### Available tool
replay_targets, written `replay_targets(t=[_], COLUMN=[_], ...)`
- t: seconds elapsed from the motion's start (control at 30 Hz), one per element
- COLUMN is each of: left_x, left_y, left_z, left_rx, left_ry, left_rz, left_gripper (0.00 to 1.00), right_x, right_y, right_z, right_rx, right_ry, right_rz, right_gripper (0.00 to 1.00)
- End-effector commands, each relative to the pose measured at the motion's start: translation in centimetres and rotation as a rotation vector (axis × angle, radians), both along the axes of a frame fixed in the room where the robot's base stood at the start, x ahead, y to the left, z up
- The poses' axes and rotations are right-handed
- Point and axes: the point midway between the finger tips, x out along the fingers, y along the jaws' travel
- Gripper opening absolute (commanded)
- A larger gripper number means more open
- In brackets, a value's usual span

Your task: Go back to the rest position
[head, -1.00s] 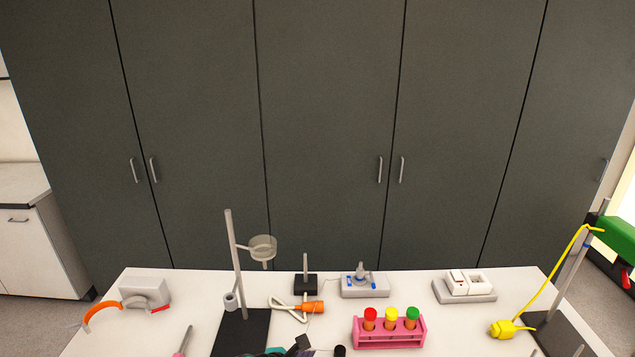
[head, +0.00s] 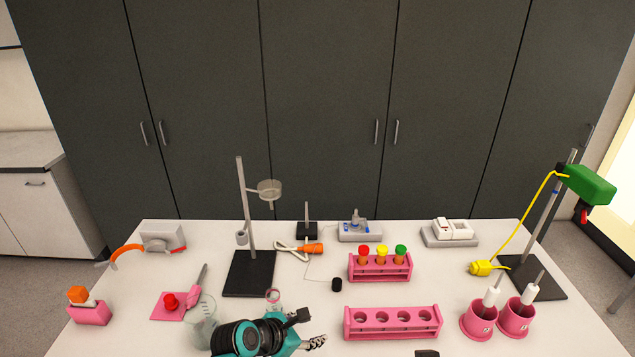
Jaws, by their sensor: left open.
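My left gripper (head: 309,329), at the end of a teal and black arm, is at the bottom centre of the head view. It is open, with no object seen between its fingers. It is right of a clear glass beaker (head: 202,322) and left of an empty pink rack (head: 393,332). A second pink rack (head: 380,276) behind holds tubes with red, yellow and green caps. I cannot make out my right gripper; a small dark piece shows at the bottom edge, and I cannot tell what it is.
A stand with a ring (head: 270,188) rises behind my left gripper. Two pink cups (head: 478,321) with white-handled tools and another stand (head: 532,279) are at right. A small black object (head: 336,285) lies mid-table. The bare tabletop (head: 440,280) is clear right of the tube rack.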

Motion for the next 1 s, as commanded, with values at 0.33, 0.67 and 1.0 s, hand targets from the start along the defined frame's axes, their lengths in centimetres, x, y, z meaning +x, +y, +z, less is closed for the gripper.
replay_targets(t=[0.33, 0.67, 1.0], left_x=[-1.9, -6.8, -11.8], left_y=[3.2, 9.9, 15.5], left_z=[0.9, 2.1, 2.4], left_rx=[0.333, 1.005, 1.522], left_ry=[-0.196, -0.471, -0.577], left_rz=[-0.269, -0.9, -1.595], left_gripper=[0.46, 0.46, 0.46], right_x=[0.0, 0.0, 0.0], right_y=[0.0, 0.0, 0.0], right_z=[-0.6, -1.7, -2.5], right_rx=[0.0, 0.0, 0.0], right_ry=[0.0, 0.0, 0.0], right_rz=[0.0, 0.0, 0.0], right_gripper=[0.4, 0.4, 0.4])
